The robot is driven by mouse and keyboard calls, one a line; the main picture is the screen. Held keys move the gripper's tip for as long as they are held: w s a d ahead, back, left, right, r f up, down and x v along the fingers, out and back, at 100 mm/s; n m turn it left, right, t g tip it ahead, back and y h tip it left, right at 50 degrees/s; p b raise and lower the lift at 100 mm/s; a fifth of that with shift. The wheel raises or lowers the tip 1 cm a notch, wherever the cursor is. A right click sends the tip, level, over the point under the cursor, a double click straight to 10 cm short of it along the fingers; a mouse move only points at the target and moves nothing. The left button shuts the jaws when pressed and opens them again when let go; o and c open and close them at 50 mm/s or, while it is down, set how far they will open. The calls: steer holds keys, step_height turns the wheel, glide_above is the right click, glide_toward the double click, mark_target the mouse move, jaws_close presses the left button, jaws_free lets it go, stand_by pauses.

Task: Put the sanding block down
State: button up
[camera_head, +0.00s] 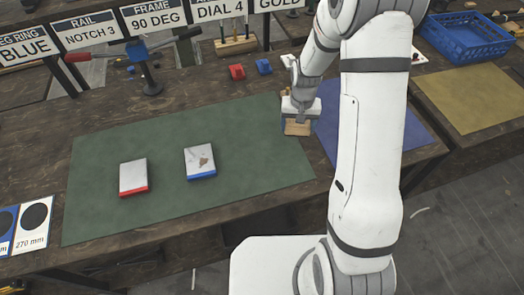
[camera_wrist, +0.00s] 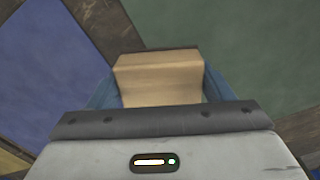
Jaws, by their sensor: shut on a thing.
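The tan sanding block (camera_head: 297,129) is in my gripper (camera_head: 298,118), low over the bench between the green mat (camera_head: 240,120) and the blue mat (camera_head: 345,135). I cannot tell whether it touches the surface. In the wrist view the sanding block (camera_wrist: 160,75) fills the space between the blue fingers, which are shut on its sides. Its lower part is hidden by my gripper body.
A red-edged block (camera_head: 133,177) and a blue-edged block (camera_head: 200,161) lie on the green mat. Small red (camera_head: 237,72) and blue (camera_head: 264,66) pieces sit behind it. A blue crate (camera_head: 468,38) stands far right, beyond a yellow mat (camera_head: 470,95).

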mark_target(262, 151)
steer(key=s+a+r+m+b, duration=0.1)
steer(key=s+a+m+b, duration=0.15)
steer(key=a, duration=0.35)
steer(key=s+a+r+m+b, duration=0.1)
steer(key=a+r+m+b, duration=0.1)
steer(key=a+b, duration=0.3)
steer(key=f, duration=0.3)
steer(key=f+p, duration=0.1)
steer(key=f, duration=0.2)
steer(key=f+p, duration=0.1)
steer(key=f, duration=0.2)
steer(key=shift+w+a+f, duration=0.3)
steer(key=shift+f, duration=0.1)
